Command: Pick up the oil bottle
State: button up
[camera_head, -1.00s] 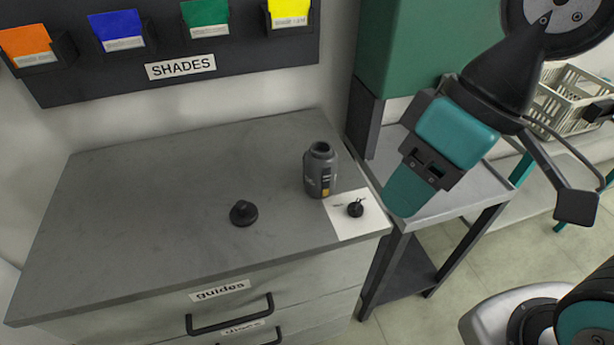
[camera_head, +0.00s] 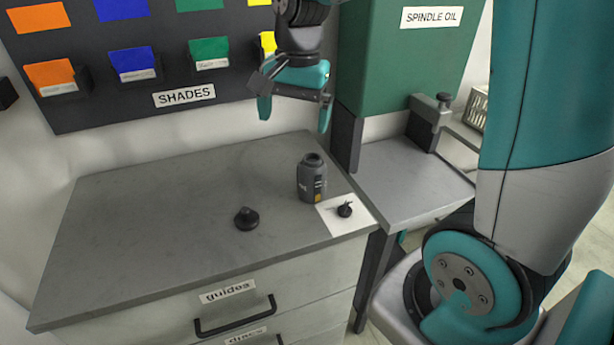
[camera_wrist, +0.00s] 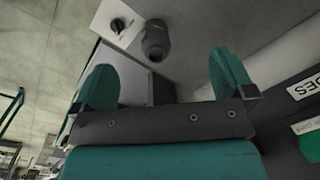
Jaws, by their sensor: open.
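The oil bottle (camera_head: 311,180) is a dark grey bottle with an open neck and a small yellow mark on its label. It stands upright on the grey cabinet top, near the right edge. In the wrist view the bottle (camera_wrist: 156,42) shows ahead of the fingers, a little left of the gap's middle. My gripper (camera_head: 294,118) is open and empty, with its teal fingers pointing down above and behind the bottle, apart from it. In the wrist view both fingertips (camera_wrist: 160,72) are spread wide.
A white card (camera_head: 352,217) with a small black knob-like part (camera_head: 345,210) lies right of the bottle. A black cap-like part (camera_head: 246,218) lies to the left. A shade board (camera_head: 120,96) is on the wall behind. A green "SPINDLE OIL" cabinet (camera_head: 400,55) stands behind right. The left cabinet top is clear.

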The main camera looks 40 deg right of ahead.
aim_at(312, 160)
jog(key=w+d+f+m, duration=0.1)
jog(key=w+d+m, duration=0.2)
jog(key=d+m, duration=0.35)
jog(key=shift+n+g+h, duration=0.25)
jog(key=shift+g+h, duration=0.05)
jog(key=shift+h, duration=0.1)
jog(key=f+p, duration=0.1)
jog(key=f, duration=0.4)
jog(key=f+p, duration=0.1)
jog(key=f, duration=0.5)
jog(key=shift+w+d+f, duration=0.2)
jog(key=shift+w+d+f+p, duration=0.15)
jog(key=shift+f+p, duration=0.35)
jog(key=shift+f, duration=0.95)
jog(key=shift+w+d+f+p, duration=0.1)
jog(key=shift+f+p, duration=0.4)
jog(key=shift+f, duration=0.95)
jog(key=c, duration=1.1)
jog(key=shift+r, duration=0.15)
jog(key=shift+c, duration=0.2)
